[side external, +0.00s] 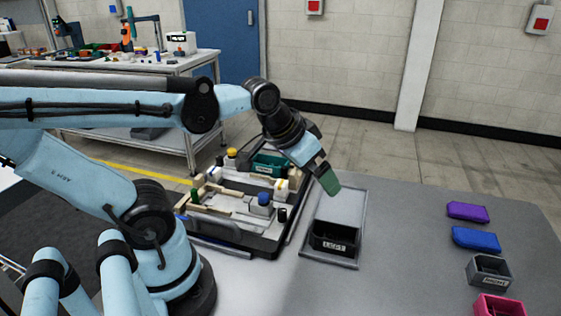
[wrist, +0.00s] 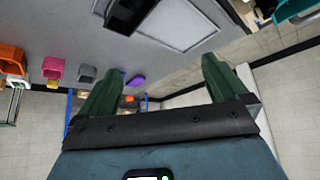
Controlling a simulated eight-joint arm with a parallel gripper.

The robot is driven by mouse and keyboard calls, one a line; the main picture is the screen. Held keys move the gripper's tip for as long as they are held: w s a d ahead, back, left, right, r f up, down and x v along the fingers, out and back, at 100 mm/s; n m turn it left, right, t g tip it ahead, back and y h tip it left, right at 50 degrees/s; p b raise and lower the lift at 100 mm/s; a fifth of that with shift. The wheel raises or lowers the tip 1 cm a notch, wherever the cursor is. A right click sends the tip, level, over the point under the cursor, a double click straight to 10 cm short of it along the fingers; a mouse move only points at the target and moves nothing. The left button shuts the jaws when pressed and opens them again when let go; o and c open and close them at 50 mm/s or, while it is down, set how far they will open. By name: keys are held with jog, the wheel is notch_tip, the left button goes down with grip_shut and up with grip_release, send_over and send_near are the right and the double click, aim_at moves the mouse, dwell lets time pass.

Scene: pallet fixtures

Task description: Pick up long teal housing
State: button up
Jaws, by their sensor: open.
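A teal box-shaped housing (side external: 268,161) with a pale label sits at the back of the pallet fixture (side external: 248,240) in the side view. My arm partly overlaps its right end. A teal piece, likely the same one, is cut off at the top right of the wrist view (wrist: 292,8). My gripper (side external: 329,184) has green fingers and hangs above the grey tray, right of the housing and apart from it. In the wrist view, my gripper (wrist: 162,78) has its fingers wide apart with nothing between them.
A grey tray (side external: 349,205) holds a black labelled bin (side external: 334,238) below my gripper. Purple (side external: 468,211), blue (side external: 476,239), grey (side external: 489,271) and pink (side external: 499,306) pieces line the table's right side. Yellow- and blue-topped parts stand on the fixture around the housing. The table between tray and pieces is clear.

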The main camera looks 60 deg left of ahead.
jog(key=shift+s+d+f+m, duration=0.3)
jog(key=shift+s+d+f, duration=0.05)
jog(key=shift+d+f, duration=0.25)
jog(key=shift+s+d+f+t, duration=0.15)
jog(key=shift+d+f+t, duration=0.15)
jog(key=shift+c, duration=1.2)
